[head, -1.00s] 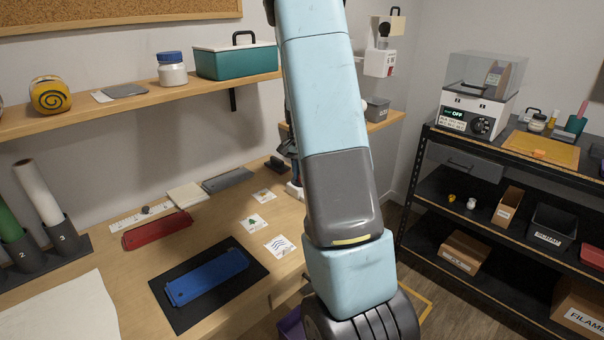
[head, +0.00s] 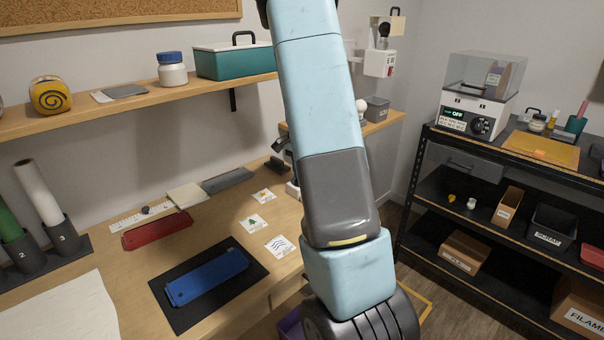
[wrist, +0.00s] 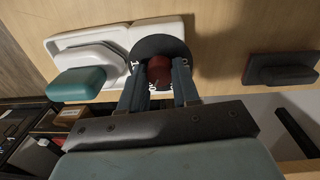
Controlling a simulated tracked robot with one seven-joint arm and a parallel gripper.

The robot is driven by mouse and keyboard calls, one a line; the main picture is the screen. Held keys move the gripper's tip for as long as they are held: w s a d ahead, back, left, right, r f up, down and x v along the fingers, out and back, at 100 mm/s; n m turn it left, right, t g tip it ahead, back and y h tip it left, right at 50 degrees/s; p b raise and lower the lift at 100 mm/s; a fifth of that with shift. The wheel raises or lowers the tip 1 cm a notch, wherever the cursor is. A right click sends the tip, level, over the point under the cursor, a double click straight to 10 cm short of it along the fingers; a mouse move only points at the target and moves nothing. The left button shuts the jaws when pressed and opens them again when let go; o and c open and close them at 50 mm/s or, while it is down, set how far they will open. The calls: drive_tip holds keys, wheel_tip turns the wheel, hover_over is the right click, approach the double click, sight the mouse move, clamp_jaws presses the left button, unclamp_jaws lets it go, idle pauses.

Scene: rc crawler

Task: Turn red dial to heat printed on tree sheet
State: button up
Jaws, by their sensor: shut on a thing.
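The red dial (wrist: 158,70) sits on a round black plate (wrist: 150,47) with white marks, on a white device (wrist: 88,42) with a teal pad (wrist: 76,83). My gripper (wrist: 158,82) is shut on the red dial, one dark finger on each side. The tree sheet (head: 253,224), a small white card with a green tree, lies on the wooden bench in the head view. In that view my arm hides the dial and most of the gripper. I cannot read the dial's setting.
A wave card (head: 280,247) and another small card (head: 264,196) lie near the tree sheet. A blue piece (head: 208,277) lies on a black mat, with a red piece (head: 157,231) behind it. A dark block (wrist: 287,72) stands right of the dial in the wrist view.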

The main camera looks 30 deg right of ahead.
drive_tip(key=o, duration=1)
drive_tip(key=shift+o, duration=0.2)
wheel_tip(320, 180, up, 14)
drive_tip(key=shift+w+f, duration=0.15)
drive_tip(key=shift+w, duration=0.25)
drive_tip(key=shift+a, duration=0.1)
